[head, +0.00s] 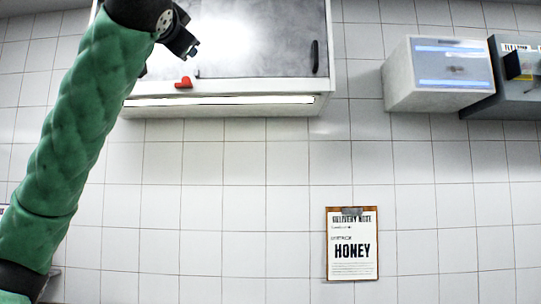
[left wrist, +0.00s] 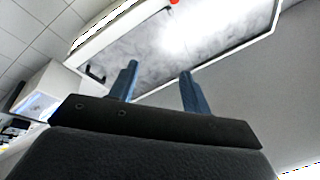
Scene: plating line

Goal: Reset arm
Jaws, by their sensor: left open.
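My left arm, in a green sleeve, rises from the lower left of the head view to the top. My left gripper (head: 190,48) is raised high in front of the wall cabinet (head: 226,104). In the left wrist view its two blue fingers stand well apart, and the open gripper (left wrist: 158,72) has nothing between them. The cabinet also shows in that view (left wrist: 222,57), beyond the fingers. My right gripper is in neither view.
A red piece (head: 183,83) sits at the cabinet's lower edge. A white box (head: 400,82) and a dark grey box (head: 486,103) are on the wall at the right. A clipboard (head: 352,245) reading HONEY hangs below. The tiled wall between is bare.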

